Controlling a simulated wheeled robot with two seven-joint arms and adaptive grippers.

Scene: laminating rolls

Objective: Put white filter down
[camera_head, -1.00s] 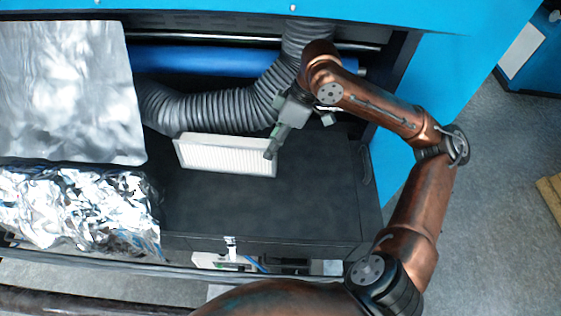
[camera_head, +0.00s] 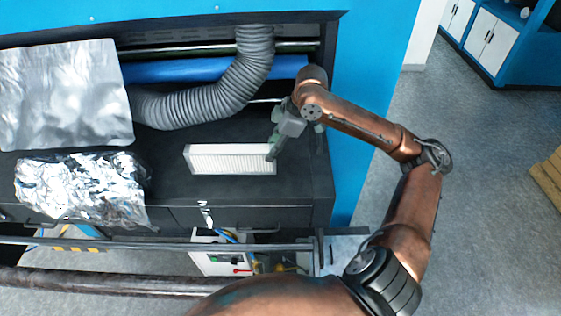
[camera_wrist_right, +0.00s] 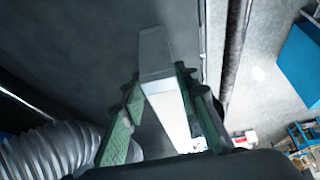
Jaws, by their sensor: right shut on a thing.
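The white filter (camera_head: 228,160) is a flat pleated panel with a pale frame, over the black top (camera_head: 185,197) of the machine cabinet. My right gripper (camera_head: 272,152) is shut on its right end. In the right wrist view the filter (camera_wrist_right: 166,90) stands between the two green fingers of the gripper (camera_wrist_right: 152,112). I cannot tell whether its lower edge touches the black surface. My left gripper is not in view.
A grey corrugated hose (camera_head: 205,105) curves behind the filter, in front of a blue roller (camera_head: 180,69). A silver sheet (camera_head: 65,95) and crumpled foil (camera_head: 80,187) lie to the left. A metal rail (camera_head: 130,243) runs along the front.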

